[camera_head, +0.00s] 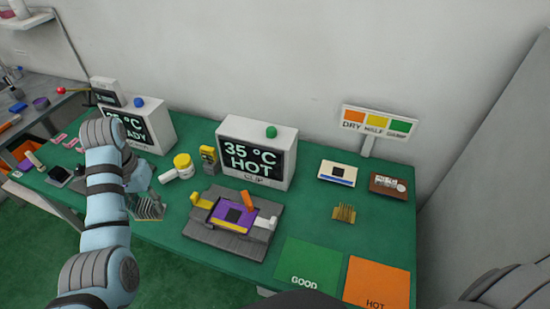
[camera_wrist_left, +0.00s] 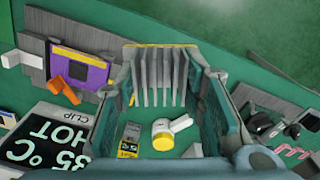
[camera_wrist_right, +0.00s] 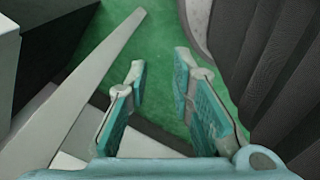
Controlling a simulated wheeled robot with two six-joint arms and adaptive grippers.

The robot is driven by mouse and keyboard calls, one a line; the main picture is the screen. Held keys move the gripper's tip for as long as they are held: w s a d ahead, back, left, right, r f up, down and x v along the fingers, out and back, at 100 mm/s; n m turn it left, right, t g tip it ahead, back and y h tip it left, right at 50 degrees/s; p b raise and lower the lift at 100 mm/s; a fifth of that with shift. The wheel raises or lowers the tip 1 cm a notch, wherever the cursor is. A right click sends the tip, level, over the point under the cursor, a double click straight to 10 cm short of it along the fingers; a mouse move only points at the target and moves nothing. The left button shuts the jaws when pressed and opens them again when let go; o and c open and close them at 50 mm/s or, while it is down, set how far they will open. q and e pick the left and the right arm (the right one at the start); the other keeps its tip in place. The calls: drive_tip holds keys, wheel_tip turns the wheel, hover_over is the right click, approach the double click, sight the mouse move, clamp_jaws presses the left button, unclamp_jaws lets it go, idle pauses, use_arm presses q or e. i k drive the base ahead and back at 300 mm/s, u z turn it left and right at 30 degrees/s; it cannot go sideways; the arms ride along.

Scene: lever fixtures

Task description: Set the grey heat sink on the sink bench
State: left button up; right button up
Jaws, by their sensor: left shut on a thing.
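The grey heat sink (camera_head: 146,207), a block with upright fins, is in my left gripper (camera_head: 139,182), near the left front of the green table. In the left wrist view the heat sink (camera_wrist_left: 160,78) sits between the two fingers, which are shut on it. Its contact with the table cannot be told. A grey fixture (camera_head: 202,234) with a purple board (camera_head: 222,212), a dark square on it and an orange lever (camera_head: 248,199), stands right of my left gripper. I cannot tell which surface is the sink bench. My right gripper (camera_wrist_right: 160,72) is open and empty.
A "35 °C HOT" display (camera_head: 255,160) stands behind the fixture. A gold finned piece (camera_head: 344,214) lies right, behind green GOOD (camera_head: 309,262) and orange HOT (camera_head: 378,280) pads.

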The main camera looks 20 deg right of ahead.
sight(387, 232)
drive_tip(key=u, duration=0.1)
drive_tip(key=k, duration=1.1)
drive_tip(key=z, duration=1.65)
drive_tip(key=i, duration=1)
drive_tip(key=z, duration=0.25)
